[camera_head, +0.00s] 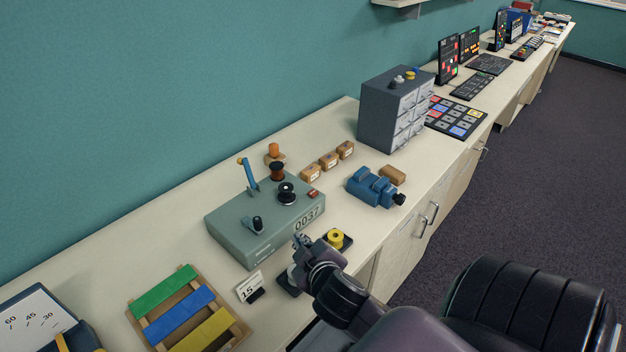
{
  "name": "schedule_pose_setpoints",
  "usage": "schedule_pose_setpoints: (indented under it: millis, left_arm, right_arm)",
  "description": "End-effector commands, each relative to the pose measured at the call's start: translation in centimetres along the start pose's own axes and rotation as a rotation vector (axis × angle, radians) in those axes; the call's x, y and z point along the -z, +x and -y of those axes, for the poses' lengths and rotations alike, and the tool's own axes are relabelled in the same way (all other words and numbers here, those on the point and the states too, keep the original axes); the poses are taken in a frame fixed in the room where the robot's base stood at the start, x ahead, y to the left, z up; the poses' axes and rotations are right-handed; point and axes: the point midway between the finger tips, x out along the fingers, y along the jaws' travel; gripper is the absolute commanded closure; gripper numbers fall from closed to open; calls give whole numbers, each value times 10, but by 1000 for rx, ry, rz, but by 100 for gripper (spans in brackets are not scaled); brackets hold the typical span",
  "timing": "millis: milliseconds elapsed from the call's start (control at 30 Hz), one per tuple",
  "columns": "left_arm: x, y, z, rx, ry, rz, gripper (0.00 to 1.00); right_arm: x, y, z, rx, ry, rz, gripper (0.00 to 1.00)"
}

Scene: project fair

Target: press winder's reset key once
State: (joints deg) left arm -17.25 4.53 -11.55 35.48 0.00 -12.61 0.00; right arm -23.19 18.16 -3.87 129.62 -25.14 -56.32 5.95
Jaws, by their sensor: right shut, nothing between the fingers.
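The winder (240,232) is a grey-green box on the counter, with the number 0037 on its front face. A small red key (313,193) sits on its top near the right corner; I take it to be the reset key. My left gripper is not in view.
A blue vise-like tool (371,188) and a drawer cabinet (378,114) stand behind right.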

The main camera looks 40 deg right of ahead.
Motion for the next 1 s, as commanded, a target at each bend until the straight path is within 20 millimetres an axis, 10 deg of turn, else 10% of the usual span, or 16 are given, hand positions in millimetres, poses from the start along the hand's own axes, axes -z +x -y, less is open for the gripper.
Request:
schedule_pose_setpoints:
  millis: [300, 600, 1000]
  left_arm:
    - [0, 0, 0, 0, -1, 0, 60]
    - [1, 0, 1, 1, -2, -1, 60]
    - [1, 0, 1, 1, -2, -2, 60]
  right_arm:
    - [106, 27, -77, -241, -279, -395, 100]
    - [193, 27, -95, -343, -693, -743, 100]
    - [199, 63, -82, -202, -1355, -929, 100]
